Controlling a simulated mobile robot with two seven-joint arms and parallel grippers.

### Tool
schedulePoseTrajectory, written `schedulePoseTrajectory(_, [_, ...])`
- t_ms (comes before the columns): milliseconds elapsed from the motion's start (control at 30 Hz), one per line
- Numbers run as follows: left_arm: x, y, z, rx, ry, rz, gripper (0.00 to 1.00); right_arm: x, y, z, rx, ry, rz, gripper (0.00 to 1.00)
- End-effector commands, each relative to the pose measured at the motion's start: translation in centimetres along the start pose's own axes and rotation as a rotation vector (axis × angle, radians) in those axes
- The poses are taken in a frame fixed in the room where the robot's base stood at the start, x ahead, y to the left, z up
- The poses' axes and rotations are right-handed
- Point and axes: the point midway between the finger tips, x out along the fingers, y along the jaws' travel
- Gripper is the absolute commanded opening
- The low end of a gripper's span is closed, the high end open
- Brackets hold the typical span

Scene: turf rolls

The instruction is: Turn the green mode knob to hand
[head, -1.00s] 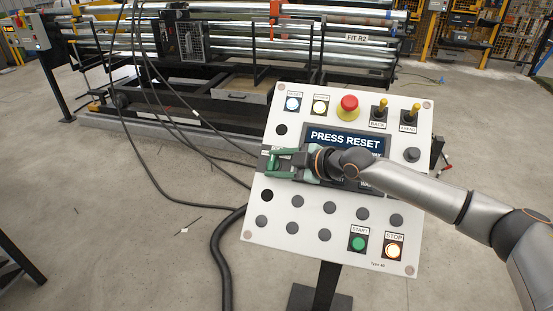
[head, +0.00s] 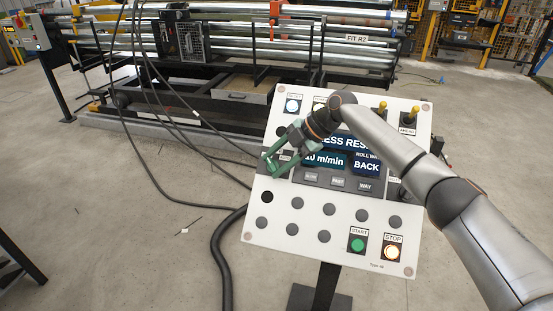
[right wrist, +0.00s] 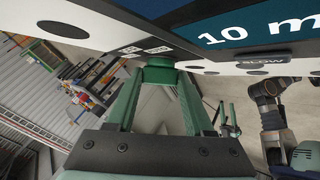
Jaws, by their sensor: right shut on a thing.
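The control panel (head: 310,215) stands tilted on a post in the head view. My right gripper (head: 268,165) reaches its left side, beside the display, with the fingers slanting down and left. In the right wrist view the green mode knob (right wrist: 160,73) sits on the panel between the fingertips of the right gripper (right wrist: 160,84), which is shut on it. In the head view the fingers mostly hide the knob. A small dark green gripper, seemingly my left gripper (right wrist: 228,118), shows far off in the wrist view.
The display (head: 325,160) shows 10 m/min and BACK, partly behind my right arm. A red mushroom button near the panel's top is hidden by the arm. START (head: 357,245) and lit STOP (head: 393,252) buttons are at the bottom. Cables (head: 222,255) lie on the floor at left.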

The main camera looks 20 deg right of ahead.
Motion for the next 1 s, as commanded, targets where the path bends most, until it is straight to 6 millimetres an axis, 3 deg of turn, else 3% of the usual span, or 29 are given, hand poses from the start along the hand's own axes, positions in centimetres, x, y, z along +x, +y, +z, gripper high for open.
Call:
schedulePoseTrajectory(733, [-0.20,-0.43,0.34,-0.001,-0.010,-0.011,0.50,0.13,-0.04,0.10,-0.044,-0.004,-0.076,0.00])
schedulePoseTrajectory(767, [-0.21,-0.43,0.32,-0.001,-0.009,-0.011,0.50,0.13,-0.04,0.11,-0.044,-0.004,-0.076,0.54])
schedulePoseTrajectory(1000, [-0.24,-0.43,0.25,-0.002,-0.008,-0.011,0.50,0.09,0.01,0.08,-0.043,-0.003,-0.074,0.81])
